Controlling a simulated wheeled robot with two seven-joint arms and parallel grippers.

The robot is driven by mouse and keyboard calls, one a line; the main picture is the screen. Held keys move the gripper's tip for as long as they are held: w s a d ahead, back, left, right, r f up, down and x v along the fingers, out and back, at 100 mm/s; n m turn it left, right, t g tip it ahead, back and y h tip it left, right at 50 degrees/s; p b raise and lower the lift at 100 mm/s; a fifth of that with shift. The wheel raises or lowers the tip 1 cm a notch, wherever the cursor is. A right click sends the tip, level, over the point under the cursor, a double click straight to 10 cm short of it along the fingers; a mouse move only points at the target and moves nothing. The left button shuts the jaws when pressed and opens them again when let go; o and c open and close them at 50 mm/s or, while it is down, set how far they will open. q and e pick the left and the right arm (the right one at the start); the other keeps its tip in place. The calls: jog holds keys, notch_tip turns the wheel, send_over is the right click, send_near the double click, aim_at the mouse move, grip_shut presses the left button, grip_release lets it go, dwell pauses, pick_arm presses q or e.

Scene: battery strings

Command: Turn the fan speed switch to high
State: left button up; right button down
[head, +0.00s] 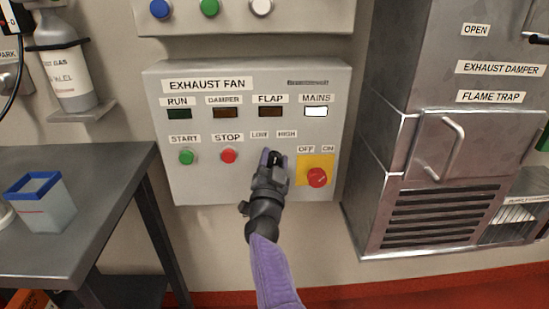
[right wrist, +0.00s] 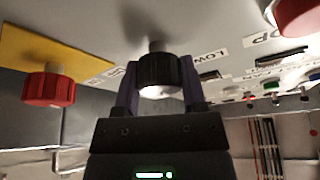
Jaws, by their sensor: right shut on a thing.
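The fan speed switch is a black round knob (right wrist: 157,71) on the grey exhaust fan panel (head: 240,185), below the LOW and HIGH labels. My right gripper (head: 273,158) reaches up to it from below. In the right wrist view its two fingers (right wrist: 158,85) stand on either side of the knob and are shut on it. In the head view the gripper hides most of the knob. I cannot tell which label its pointer faces. My left gripper is not in view.
A red rotary switch (head: 317,178) on a yellow plate sits just right of the knob. The green START button (head: 187,157) and red STOP button (head: 229,156) are to its left. A steel cabinet (head: 400,90) juts out at right, and a dark table (head: 90,170) stands at left.

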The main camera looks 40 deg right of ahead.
jog(key=shift+m+g+h+p, duration=0.25)
jog(key=shift+m+g, duration=0.3)
jog(key=shift+m, duration=0.7)
jog(key=shift+m+g+h+p, duration=0.2)
jog(key=shift+m+g, duration=0.35)
jog(key=shift+m, duration=0.7)
jog(key=shift+c, duration=0.9)
grip_release()
